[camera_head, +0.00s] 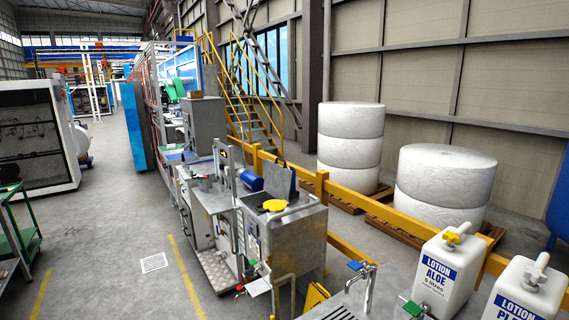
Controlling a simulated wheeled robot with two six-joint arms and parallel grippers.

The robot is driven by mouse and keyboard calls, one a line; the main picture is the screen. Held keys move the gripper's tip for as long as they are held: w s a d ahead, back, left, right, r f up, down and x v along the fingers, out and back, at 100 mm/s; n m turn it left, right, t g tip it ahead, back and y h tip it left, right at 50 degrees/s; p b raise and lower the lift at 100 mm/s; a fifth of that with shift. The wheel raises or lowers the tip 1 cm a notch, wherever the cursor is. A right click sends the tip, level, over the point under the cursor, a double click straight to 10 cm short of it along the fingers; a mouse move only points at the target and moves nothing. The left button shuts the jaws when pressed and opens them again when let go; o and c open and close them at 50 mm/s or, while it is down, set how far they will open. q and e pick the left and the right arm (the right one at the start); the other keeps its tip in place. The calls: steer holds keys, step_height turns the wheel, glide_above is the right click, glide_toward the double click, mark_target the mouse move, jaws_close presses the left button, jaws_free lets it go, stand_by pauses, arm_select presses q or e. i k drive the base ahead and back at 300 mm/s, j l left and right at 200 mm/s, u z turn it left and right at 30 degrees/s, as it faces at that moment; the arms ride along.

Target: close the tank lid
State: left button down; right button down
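A stainless steel tank (298,245) stands in the middle of the view, part of a machine by the yellow rail. A grey flat panel that looks like its lid (281,181) stands raised, nearly upright, at the back edge of the tank top. A dark opening shows in front of the panel. A yellow round piece (275,205) sits at the tank top by this opening; I cannot tell exactly what it rests on. Neither of my grippers is in view.
A yellow rail (395,218) runs behind the tank. Bottom right is a metal sink counter with a tap (369,277) and two white lotion jugs (447,268). White wrapped rolls (350,147) stand on pallets behind. Open grey floor (115,235) lies left of the machine; a green cart (22,243) stands far left.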

mark_target(277, 178)
steer(key=i+j, duration=0.5)
steer(key=i+j+z, duration=0.1)
steer(key=i+j, duration=0.4)
steer(key=j, duration=0.2)
steer(key=i+j, duration=0.5)
steer(key=j, duration=0.2)
steer(key=i+j+z, duration=0.1)
steer(key=i+j, duration=1.2)
steer(key=i+l+z, duration=0.1)
steer(key=i+l, duration=0.6)
steer(key=i, duration=0.15)
